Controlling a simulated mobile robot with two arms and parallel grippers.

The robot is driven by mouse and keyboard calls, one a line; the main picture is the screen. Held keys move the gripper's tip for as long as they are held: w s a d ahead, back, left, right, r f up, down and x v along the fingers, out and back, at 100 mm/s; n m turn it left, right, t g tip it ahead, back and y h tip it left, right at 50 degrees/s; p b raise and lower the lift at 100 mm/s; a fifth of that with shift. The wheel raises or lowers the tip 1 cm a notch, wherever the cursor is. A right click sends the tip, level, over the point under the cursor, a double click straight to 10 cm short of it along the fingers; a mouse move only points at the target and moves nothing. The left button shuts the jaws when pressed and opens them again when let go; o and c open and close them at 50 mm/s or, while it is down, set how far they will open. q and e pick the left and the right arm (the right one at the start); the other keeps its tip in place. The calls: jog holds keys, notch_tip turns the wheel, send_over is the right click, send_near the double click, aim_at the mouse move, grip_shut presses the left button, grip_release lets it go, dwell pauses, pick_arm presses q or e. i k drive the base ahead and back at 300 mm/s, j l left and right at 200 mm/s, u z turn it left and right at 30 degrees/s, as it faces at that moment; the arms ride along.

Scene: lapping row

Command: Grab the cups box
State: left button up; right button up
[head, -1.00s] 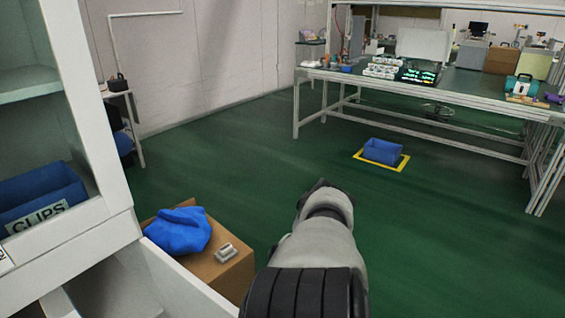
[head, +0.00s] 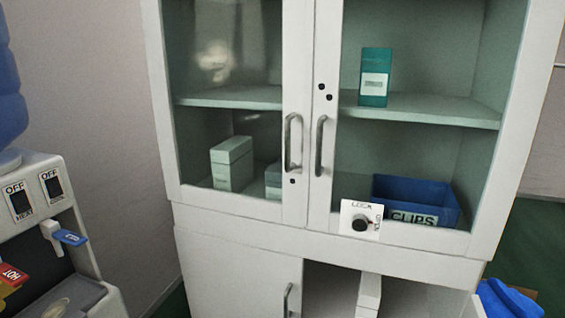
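I see no box that I can read as the cups box. A teal box with a white label (head: 375,77) stands on the upper right shelf of the white cabinet (head: 235,212); its label is too small to read. A pale green box (head: 232,163) stands upright at the lower left behind the glass. A second pale box (head: 273,180) beside it is partly hidden by the door frame. A blue bin marked CLIPS (head: 416,196) sits at the lower right. Neither of my grippers is in view.
The upper doors look shut, with two handles (head: 293,143) and a lock dial (head: 360,222). The lower right compartment (head: 330,288) is open. A water dispenser (head: 40,225) stands at the left. Blue cloth (head: 508,299) lies at the lower right.

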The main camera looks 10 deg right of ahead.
aim_at(370, 291)
jog(key=k, duration=0.85)
